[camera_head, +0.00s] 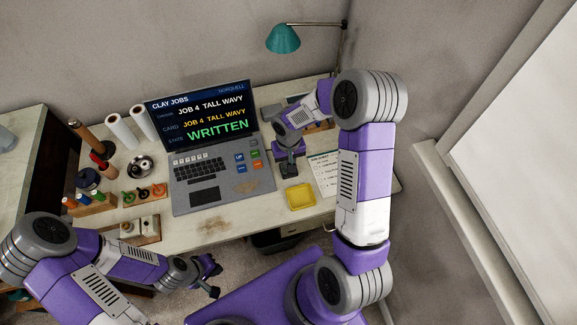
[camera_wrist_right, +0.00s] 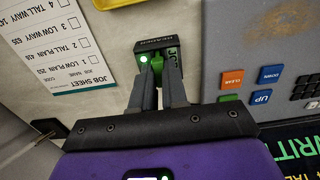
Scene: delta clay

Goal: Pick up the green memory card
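The green memory card is not clearly visible; small green patches show on the dark card reader (camera_wrist_right: 152,47), which also has a lit green light. In the right wrist view, my right gripper (camera_wrist_right: 158,64) has its fingertips close together at the reader's front. A narrow gap shows between the fingers, and they hide what lies at their tips. In the head view, my right gripper (camera_head: 288,163) points down beside the laptop's right edge. My left gripper (camera_head: 211,277) is open and empty, low in front of the desk.
The laptop (camera_head: 208,197) shows "JOB 4 TALL WAVY" and "WRITTEN". A yellow tray (camera_head: 300,196) and a job sheet (camera_head: 325,172) lie to the right. Spools, a wooden stamp block (camera_head: 140,230) and several tools stand on the left. A teal lamp (camera_head: 284,38) hangs behind.

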